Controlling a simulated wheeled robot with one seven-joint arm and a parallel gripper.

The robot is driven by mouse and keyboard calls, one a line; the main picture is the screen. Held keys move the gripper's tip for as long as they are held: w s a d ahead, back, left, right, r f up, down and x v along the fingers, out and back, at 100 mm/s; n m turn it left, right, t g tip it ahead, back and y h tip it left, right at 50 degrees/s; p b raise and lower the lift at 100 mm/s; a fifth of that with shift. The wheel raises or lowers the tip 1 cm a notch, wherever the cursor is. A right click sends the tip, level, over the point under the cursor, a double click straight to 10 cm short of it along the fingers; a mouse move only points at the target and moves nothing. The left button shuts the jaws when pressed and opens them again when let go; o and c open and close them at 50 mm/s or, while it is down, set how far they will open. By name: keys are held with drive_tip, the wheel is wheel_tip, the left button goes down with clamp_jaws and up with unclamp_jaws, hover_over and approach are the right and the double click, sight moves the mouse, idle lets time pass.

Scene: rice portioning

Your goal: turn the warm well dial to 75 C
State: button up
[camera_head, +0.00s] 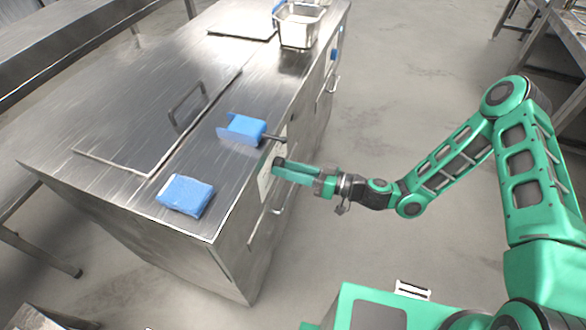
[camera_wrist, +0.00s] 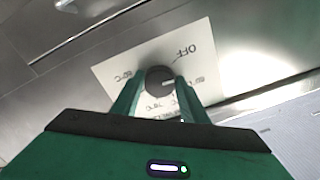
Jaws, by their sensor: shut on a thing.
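The warm well dial (camera_wrist: 156,76) is a small dark round knob on a white label plate (camera_wrist: 112,72) on the counter's steel front. A light mark on the knob's face points to the right in the wrist view. The plate reads OFF up and right of the knob; the other printed labels are too blurred to read. My gripper (camera_wrist: 159,84) is shut on the dial, with one green finger on each side. In the head view my gripper (camera_head: 283,166) reaches the counter front and hides the dial; part of the plate (camera_head: 264,184) shows beside it.
A steel pan (camera_head: 299,27) stands at the far end. The floor on the right is open.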

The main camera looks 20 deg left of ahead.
drive_tip(key=m, duration=0.4)
drive_tip(key=shift+w+r+m, duration=0.15)
drive_tip(key=shift+m, duration=0.15)
drive_tip(key=m, duration=0.4)
drive_tip(key=shift+m, duration=0.3)
drive_tip(key=m, duration=0.4)
drive_tip(key=shift+m, duration=0.3)
drive_tip(key=m, duration=0.3)
drive_tip(key=shift+m, duration=0.3)
drive_tip(key=m, duration=0.3)
drive_tip(key=shift+d+m, duration=0.1)
drive_tip(key=shift+m, duration=0.2)
drive_tip(key=m, duration=0.4)
drive_tip(key=shift+w+m, duration=0.1)
drive_tip(key=shift+m, duration=0.2)
drive_tip(key=m, duration=0.3)
drive_tip(key=shift+m, duration=2.2)
